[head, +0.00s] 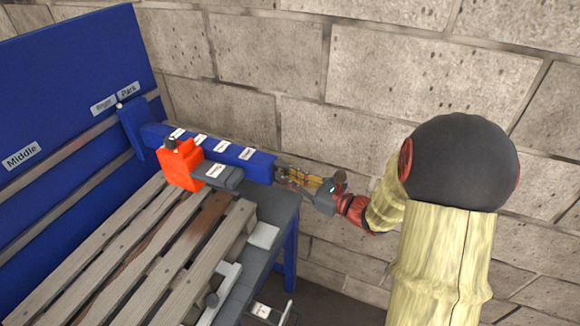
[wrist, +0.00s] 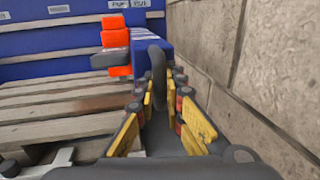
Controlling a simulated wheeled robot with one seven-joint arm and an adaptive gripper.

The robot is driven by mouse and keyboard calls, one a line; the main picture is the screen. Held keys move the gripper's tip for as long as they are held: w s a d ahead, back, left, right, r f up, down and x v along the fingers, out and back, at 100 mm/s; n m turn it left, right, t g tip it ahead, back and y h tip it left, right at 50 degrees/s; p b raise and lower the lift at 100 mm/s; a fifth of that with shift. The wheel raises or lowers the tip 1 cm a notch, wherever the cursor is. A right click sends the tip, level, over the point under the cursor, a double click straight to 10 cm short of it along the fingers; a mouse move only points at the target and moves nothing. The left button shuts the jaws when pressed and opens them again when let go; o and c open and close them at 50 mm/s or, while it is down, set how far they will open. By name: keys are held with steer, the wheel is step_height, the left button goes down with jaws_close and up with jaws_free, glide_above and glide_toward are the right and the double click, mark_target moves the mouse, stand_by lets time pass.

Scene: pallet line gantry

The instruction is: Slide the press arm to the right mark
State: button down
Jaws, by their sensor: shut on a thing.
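The press arm is a long blue beam (head: 225,152) reaching out from the rail on the back panel, with small white labels along its top; it also shows in the wrist view (wrist: 151,52). Its far end is near the small label beside "Park" (head: 128,91); I read that label as "Right" (head: 103,106), though it is blurred. The exact finger contact is partly hidden.
A slatted wooden pallet (head: 120,250) lies on the table left of the beam. A "Middle" label (head: 21,156) is further left on the blue back panel (head: 70,65). A stone block wall (head: 350,80) stands close on the right of my gripper.

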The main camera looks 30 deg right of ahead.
steer(key=c, duration=2.2)
jaws_free()
steer(key=shift+o, duration=0.2)
steer(key=shift+d, duration=0.15)
steer(key=v, duration=1.2)
